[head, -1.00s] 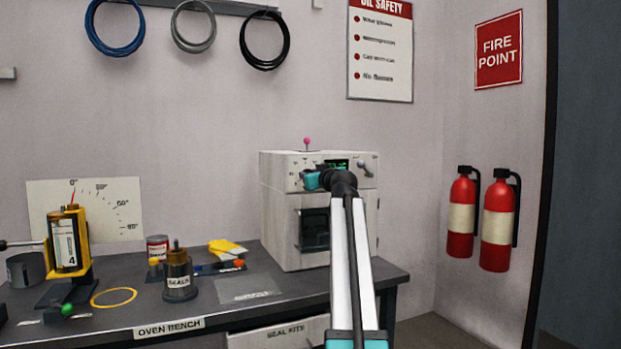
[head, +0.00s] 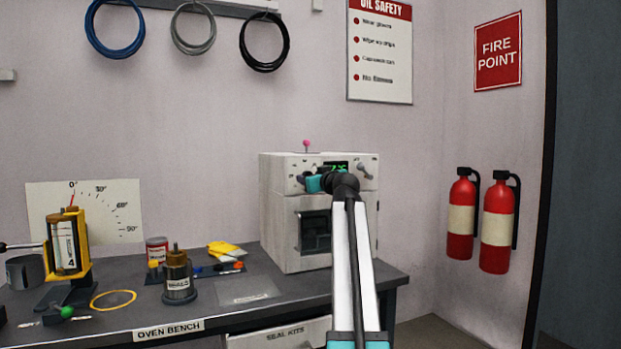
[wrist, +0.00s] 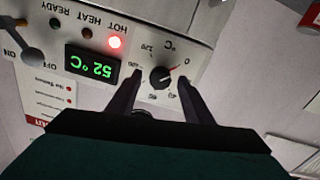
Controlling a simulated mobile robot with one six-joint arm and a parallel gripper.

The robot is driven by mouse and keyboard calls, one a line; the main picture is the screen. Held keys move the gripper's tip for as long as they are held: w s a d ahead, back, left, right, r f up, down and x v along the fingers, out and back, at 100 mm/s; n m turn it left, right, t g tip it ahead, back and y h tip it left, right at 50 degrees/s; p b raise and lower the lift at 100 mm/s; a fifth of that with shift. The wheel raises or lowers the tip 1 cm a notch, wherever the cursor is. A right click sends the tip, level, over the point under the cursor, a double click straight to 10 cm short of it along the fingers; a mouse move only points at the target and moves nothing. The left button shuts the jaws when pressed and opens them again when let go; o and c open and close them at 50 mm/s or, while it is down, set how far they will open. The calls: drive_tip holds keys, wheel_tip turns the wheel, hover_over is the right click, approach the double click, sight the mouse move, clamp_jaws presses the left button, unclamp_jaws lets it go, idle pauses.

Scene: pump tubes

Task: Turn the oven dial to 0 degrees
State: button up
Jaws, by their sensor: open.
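The white oven (head: 281,215) stands at the right end of the bench. In the wrist view, which is upside down, its black dial (wrist: 161,77) sits on a pale scale plate. The dial's red pointer line points up and right, roughly toward the 0 mark. My gripper (wrist: 158,84) is open, with one dark finger on each side of the dial; I cannot tell whether they touch it. In the head view my gripper (head: 317,183) is at the oven's control panel and hides the dial.
The oven's green display (wrist: 92,66) reads 52 °C, and the red HOT lamp (wrist: 115,42) is lit. A lever switch (wrist: 30,52) is by ON/OFF.

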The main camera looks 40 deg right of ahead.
drive_tip(key=p+v, duration=0.2)
drive_tip(key=v, duration=1)
drive_tip(key=shift+s, duration=0.35)
drive_tip(key=shift+s, duration=0.1)
idle(0.4)
